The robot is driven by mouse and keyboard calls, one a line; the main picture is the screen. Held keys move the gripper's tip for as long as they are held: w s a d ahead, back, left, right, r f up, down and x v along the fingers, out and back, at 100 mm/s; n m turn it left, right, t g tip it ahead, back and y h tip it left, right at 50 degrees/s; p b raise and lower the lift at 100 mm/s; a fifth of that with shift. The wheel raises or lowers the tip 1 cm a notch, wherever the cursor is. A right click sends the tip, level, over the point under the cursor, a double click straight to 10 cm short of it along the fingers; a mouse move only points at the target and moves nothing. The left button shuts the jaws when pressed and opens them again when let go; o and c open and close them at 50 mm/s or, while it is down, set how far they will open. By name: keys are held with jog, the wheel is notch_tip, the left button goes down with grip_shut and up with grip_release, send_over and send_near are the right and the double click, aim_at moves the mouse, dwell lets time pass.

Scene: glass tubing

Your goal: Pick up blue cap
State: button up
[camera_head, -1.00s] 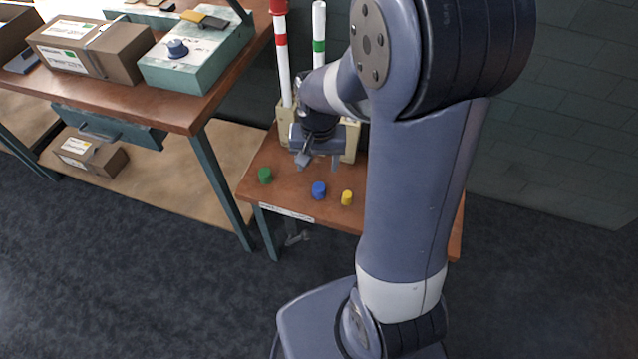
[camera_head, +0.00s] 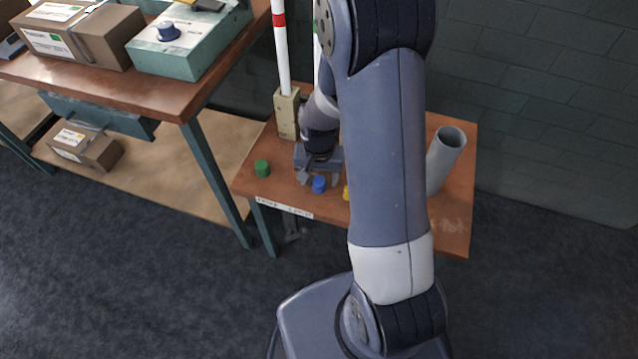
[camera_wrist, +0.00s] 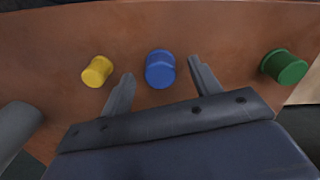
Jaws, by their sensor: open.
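The blue cap (camera_head: 319,184) stands on the small wooden table (camera_head: 455,215) near its front edge. In the wrist view the blue cap (camera_wrist: 160,69) lies ahead of and between the two fingertips of my gripper (camera_wrist: 160,70), with a gap on each side. My gripper (camera_head: 319,178) is open and empty, low over the table right by the cap. I cannot tell whether its fingers reach down around the cap.
A green cap (camera_head: 262,168) stands to the left and a yellow cap (camera_head: 346,192) close on the right, partly hidden by my arm. A grey tube (camera_head: 445,160) stands at the right. A red-banded white tube (camera_head: 281,50) rises from a beige holder (camera_head: 287,112) behind.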

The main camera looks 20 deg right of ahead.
aim_at(319, 181)
jog(key=shift+f, duration=0.85)
jog(key=c, duration=1)
notch_tip(319, 181, up, 10)
jog(key=shift+r+p, duration=0.1)
jog(key=shift+p, duration=0.8)
